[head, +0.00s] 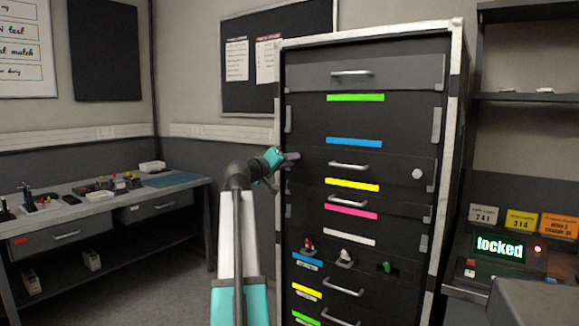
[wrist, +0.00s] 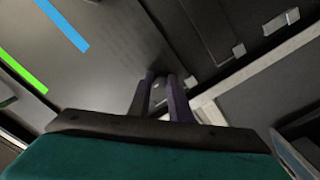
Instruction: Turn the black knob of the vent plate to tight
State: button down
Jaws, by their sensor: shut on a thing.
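My gripper (head: 291,157) is at the left edge of the tall black cabinet (head: 352,115), level with the area just below the blue strip. In the wrist view, its two dark purple fingers (wrist: 161,77) are close together against the dark cabinet front. They are shut on the black knob, which is mostly hidden between and behind the fingertips. The vent plate cannot be made out clearly around it, and neither can the knob's setting.
The cabinet front has handled drawers, coloured strips, a round white knob (head: 417,174) and a green switch (head: 386,267). A workbench (head: 110,205) stands at left. A display reading "locked" (head: 499,247) is at right. Floor shows between bench and cabinet.

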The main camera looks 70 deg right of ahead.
jog(key=shift+f, duration=0.1)
dwell(0.3)
jog(key=c, duration=1.6)
grip_release()
jog(key=p+v, duration=0.1)
jog(key=v, duration=1.2)
jog(key=shift+w+a, duration=0.1)
jog(key=shift+a, duration=0.3)
jog(key=shift+w, duration=0.1)
